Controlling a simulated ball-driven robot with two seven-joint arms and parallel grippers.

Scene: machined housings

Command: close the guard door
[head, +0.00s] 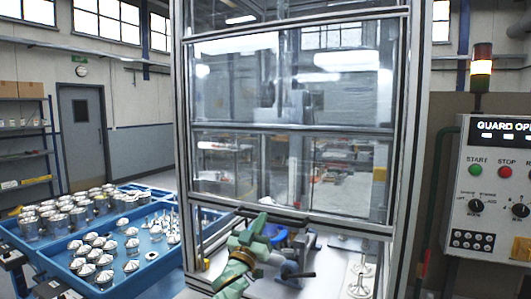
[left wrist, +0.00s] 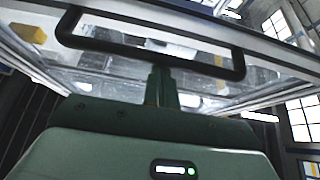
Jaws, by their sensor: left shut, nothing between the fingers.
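The guard door (head: 345,180) is a clear panel in an aluminium frame on the machine enclosure. Its bottom rail hangs above the machine table, leaving a gap below. In the left wrist view a black bar handle (left wrist: 150,46) runs across the door's lower part. My left gripper (left wrist: 161,76) is shut and empty, with its fingertips close to the handle's middle; I cannot tell whether they touch. In the head view my left gripper (head: 256,222) is by the door's bottom rail, its green arm coming up from below. My right gripper is not in view.
A control panel (head: 490,190) at right reads "GUARD OP…", cut off by the edge. Blue trays (head: 110,284) of metal parts stand at left. A blue and grey fixture (head: 290,268) and small metal parts (head: 360,275) are on the machine table (head: 325,285).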

